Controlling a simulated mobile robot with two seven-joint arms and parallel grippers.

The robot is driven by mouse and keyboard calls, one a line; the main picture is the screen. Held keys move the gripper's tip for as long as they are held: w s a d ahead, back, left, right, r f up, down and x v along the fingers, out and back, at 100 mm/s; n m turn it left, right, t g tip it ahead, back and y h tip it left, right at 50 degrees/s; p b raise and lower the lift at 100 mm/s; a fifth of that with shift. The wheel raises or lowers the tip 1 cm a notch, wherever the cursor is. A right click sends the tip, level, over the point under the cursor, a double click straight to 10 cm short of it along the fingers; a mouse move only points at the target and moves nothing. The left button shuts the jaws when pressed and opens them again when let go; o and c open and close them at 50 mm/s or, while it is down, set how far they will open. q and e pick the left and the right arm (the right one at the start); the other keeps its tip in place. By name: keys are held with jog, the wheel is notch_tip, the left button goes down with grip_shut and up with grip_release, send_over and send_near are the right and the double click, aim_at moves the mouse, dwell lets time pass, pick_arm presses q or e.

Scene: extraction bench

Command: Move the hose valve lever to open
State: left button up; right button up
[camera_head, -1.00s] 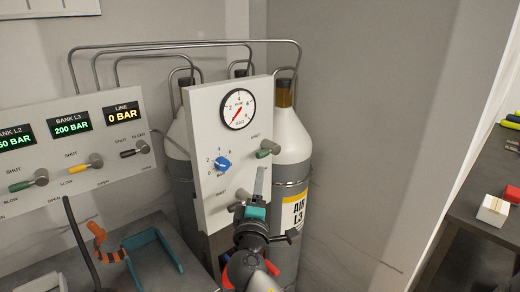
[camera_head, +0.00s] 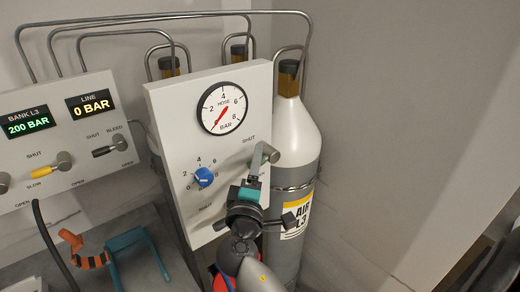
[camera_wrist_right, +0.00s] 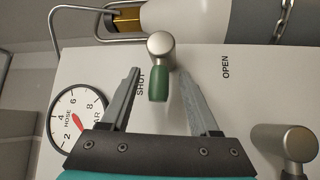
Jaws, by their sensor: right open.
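The hose valve lever (camera_head: 263,154) is on the white panel below the gauge; in the head view the gripper partly hides it. In the right wrist view its green handle (camera_wrist_right: 159,85) hangs from a metal knob, close to the SHUT label and away from the OPEN label. My right gripper (camera_head: 252,178) is in front of the panel. In the right wrist view its fingers (camera_wrist_right: 160,78) are open, one on each side of the green handle, with gaps to both. My left gripper is not in view.
The pressure gauge (camera_head: 222,108) reads near zero. A blue dial (camera_head: 204,177) is left of my gripper. Another metal knob (camera_wrist_right: 297,145) shows in the right wrist view. Gas cylinders (camera_head: 293,140) stand behind the panel. A teal bracket (camera_head: 134,240) is at lower left.

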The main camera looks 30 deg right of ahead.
jog(key=shift+w+d, duration=0.1)
grip_shut()
dwell(0.6)
